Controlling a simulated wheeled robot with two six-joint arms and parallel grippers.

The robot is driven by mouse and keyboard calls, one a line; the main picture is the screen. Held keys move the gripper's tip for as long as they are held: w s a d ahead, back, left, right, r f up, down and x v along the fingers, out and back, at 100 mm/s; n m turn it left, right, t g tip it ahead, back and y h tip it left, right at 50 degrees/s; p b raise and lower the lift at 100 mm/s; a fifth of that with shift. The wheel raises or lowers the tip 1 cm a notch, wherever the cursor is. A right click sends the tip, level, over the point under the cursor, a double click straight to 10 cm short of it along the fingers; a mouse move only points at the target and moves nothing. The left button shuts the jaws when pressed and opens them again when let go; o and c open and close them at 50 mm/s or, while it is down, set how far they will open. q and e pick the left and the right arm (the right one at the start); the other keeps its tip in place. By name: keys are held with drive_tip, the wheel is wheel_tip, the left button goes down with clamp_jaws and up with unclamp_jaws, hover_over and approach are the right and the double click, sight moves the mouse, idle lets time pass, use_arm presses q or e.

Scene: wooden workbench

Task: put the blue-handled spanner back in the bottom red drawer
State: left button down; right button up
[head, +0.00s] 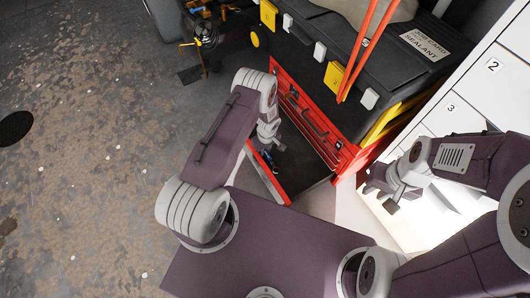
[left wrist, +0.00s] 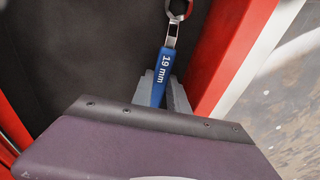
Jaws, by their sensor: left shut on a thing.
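My left gripper (head: 268,143) is shut on the blue handle of the spanner (left wrist: 166,66), which is marked "19 mm". The spanner's metal ring end points away from the gripper, toward the top of the left wrist view. A little of the blue spanner (head: 268,158) shows below the gripper in the head view. The bottom red drawer (head: 272,185) is pulled open, with a dark floor. The spanner is over or inside it; I cannot tell whether it touches the floor. My right gripper (head: 382,194) is apart from the drawer on the right and looks open and empty.
A black tool chest (head: 375,88) with yellow and white latches and orange rods stands above the red drawer unit. White numbered drawers (head: 480,85) stand at the right. Loose tools (head: 205,30) lie at the top left. The stained floor (head: 80,150) at left is mostly clear.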

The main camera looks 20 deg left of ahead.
use_arm(q)
drive_tip(key=shift+r, duration=0.15)
drive_tip(key=c, duration=1.6)
unclamp_jaws()
drive_tip(key=shift+f, duration=0.2)
drive_tip(key=shift+r, duration=0.1)
wheel_tip(320, 180, up, 12)
drive_tip(key=p, duration=0.7)
wheel_tip(320, 180, up, 8)
drive_tip(key=m, duration=0.2)
hover_over(266, 153)
drive_tip(key=s+r+m, duration=0.2)
drive_tip(key=s+r, duration=0.3)
drive_tip(key=s+d+r+m, duration=0.1)
drive_tip(key=s+r+m, duration=0.2)
drive_tip(key=s+r, duration=0.2)
drive_tip(key=s+r+m+h, duration=0.1)
drive_tip(key=s+r+m, duration=0.2)
drive_tip(key=s+r, duration=0.3)
drive_tip(key=shift+s+d+r+t, duration=0.15)
drive_tip(key=shift+r+t, duration=0.15)
drive_tip(key=shift+r, duration=0.45)
